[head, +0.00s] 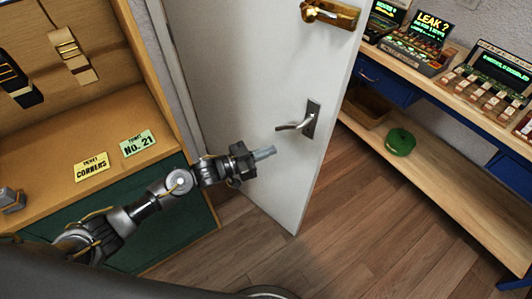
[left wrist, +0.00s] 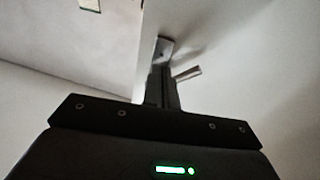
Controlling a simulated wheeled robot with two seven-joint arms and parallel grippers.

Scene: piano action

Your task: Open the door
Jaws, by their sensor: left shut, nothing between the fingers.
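A white door (head: 250,95) stands in the middle of the head view, swung at an angle, with floor and shelving visible past its right edge. It carries a silver lever handle (head: 295,126) on a dark plate and a brass fitting (head: 330,13) higher up. My left gripper (head: 268,153) is shut and empty, in front of the door, below and left of the lever in the picture. I cannot tell whether it touches the door. In the left wrist view the lever (left wrist: 188,74) shows just beyond the shut fingers (left wrist: 162,85). My right gripper is not in view.
A wooden cabinet with a green front (head: 165,220) and two labels stands at left, close to my left arm. A workbench (head: 440,85) with several lit devices stands at right, with a green round object (head: 400,142) on its lower shelf. Wooden floor (head: 350,240) is clear at front right.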

